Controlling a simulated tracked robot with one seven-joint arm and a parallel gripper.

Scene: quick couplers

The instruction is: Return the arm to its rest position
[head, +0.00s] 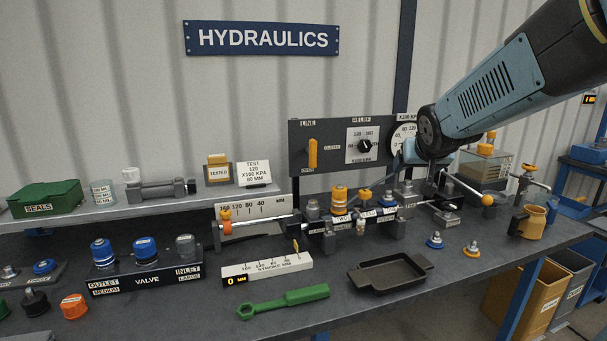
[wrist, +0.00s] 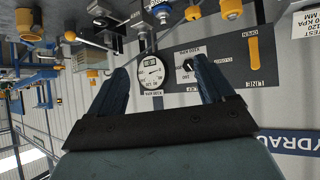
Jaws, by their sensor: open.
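My arm (head: 490,95) reaches in from the upper right of the head view, its lower end in front of the right part of the dark control panel (head: 325,168). My gripper is largely hidden behind the arm in that view. In the wrist view my gripper (wrist: 160,82) shows two blue fingers spread apart with nothing between them. The round pressure gauge (wrist: 151,70) shows beyond the gap, and the relief knob (wrist: 188,65) is near the right finger. The picture is turned over, so the bench lies at its top.
The bench holds a coupler row (head: 350,225), a yellow-knobbed lever (head: 487,200), a black tray (head: 390,273), a green wrench (head: 285,301) and a valve block (head: 147,278). A shelf (head: 150,206) carries a green seals box (head: 45,199). Bins (head: 530,295) stand at the lower right.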

